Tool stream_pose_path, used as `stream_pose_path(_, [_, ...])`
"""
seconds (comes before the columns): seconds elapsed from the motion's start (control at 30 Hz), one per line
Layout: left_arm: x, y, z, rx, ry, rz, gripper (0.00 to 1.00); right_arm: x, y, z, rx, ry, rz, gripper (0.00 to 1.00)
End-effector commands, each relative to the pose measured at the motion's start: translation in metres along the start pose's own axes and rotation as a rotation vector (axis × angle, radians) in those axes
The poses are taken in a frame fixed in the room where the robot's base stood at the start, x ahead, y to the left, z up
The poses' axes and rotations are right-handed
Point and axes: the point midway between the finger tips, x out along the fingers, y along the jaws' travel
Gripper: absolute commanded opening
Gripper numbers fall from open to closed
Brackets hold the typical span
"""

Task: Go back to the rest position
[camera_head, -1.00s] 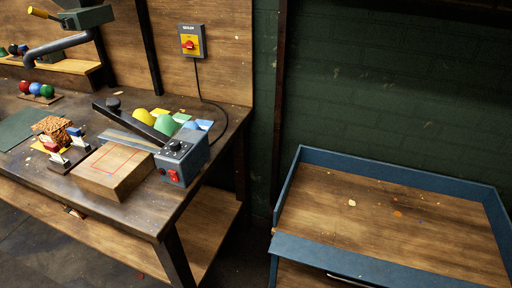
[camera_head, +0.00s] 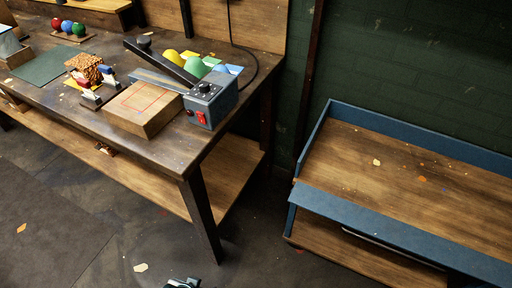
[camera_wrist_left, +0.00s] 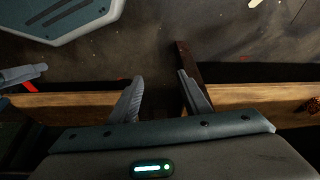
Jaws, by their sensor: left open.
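My left gripper (camera_wrist_left: 162,98) shows in the left wrist view with its two grey fingers apart and nothing between them. It hangs over the dark floor, with wooden boards to both sides in the picture. In the head view only a small dark piece shows at the bottom edge, left of the middle, and I cannot tell which arm it belongs to.
The workbench (camera_head: 185,155) holds a wooden block (camera_head: 145,107), a blue-grey control box (camera_head: 212,100), colored domes and a ball rack. A blue-rimmed table (camera_head: 400,150) stands right. Floor (camera_head: 245,225) between them looks clear.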

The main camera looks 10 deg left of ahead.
Motion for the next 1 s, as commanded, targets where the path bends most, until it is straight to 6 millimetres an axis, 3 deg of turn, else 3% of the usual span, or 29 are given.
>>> stream_pose_path(0.03, [0.022,0.002,0.009,0.001,0.001,0.003,0.43,0.001,0.001,0.001,0.0,-0.004,0.001,0.31])
stream_pose_path(0.2, [0.081,0.01,0.035,0.004,0.034,0.014,0.43,0.001,0.003,0.004,0.001,-0.02,0.003,0.31])
stream_pose_path(0.4, [0.133,0.017,0.07,0.007,0.071,0.024,0.43,0.002,0.004,0.007,0.003,-0.037,0.005,0.31])
stream_pose_path(0.6, [0.154,0.021,0.091,0.01,0.093,0.029,0.43,0.001,0.005,0.008,0.003,-0.045,0.006,0.31])
stream_pose_path(1.0, [0.157,0.021,0.095,0.011,0.099,0.03,0.43,0.001,0.005,0.009,0.003,-0.046,0.006,0.31])
